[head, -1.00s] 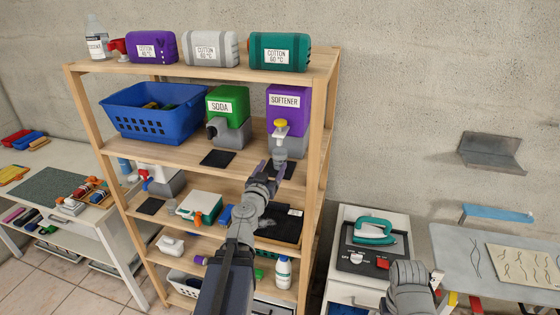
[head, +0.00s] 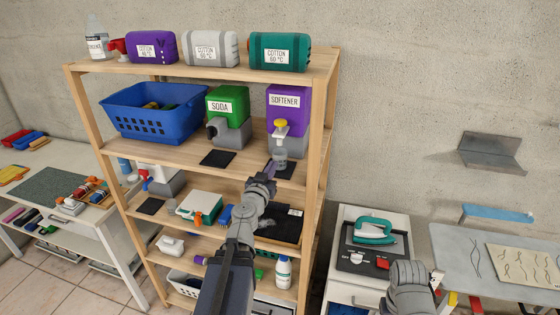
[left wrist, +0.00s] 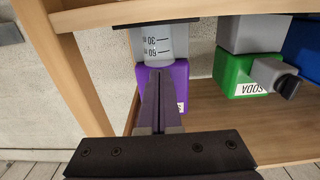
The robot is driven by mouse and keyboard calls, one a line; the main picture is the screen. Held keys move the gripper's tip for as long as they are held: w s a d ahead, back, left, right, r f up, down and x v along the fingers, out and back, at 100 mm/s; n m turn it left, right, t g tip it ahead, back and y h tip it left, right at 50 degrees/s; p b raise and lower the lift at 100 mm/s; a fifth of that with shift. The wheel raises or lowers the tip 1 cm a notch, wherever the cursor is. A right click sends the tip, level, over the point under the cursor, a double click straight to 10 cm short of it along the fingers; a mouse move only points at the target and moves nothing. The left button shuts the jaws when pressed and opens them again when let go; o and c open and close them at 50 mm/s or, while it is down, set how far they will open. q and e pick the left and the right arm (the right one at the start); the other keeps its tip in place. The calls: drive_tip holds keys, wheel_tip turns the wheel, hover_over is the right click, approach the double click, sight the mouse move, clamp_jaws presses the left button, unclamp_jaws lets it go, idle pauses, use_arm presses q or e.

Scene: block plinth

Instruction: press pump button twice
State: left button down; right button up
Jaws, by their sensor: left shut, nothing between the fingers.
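The purple softener dispenser (head: 302,118) stands on the upper middle shelf, with a yellow pump button (head: 281,123) above its pale spout. A clear measuring cup (head: 280,158) stands under the spout on a dark mat (head: 286,172). My left gripper (head: 270,167) is shut and empty, just in front of the cup and below the button. In the left wrist view its closed fingers (left wrist: 160,78) point toward the purple dispenser (left wrist: 178,78), and the marked cup (left wrist: 158,45) shows beyond them. The button is not visible there.
A green soda dispenser (head: 236,107) stands to the left, with an empty dark mat (head: 217,158) before it. A blue basket (head: 150,122) is farther left. The shelf's right post (head: 320,130) is close to the softener. An iron (head: 373,230) sits on the lower right cabinet.

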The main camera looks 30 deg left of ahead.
idle(0.7)
clamp_jaws()
idle(1.6)
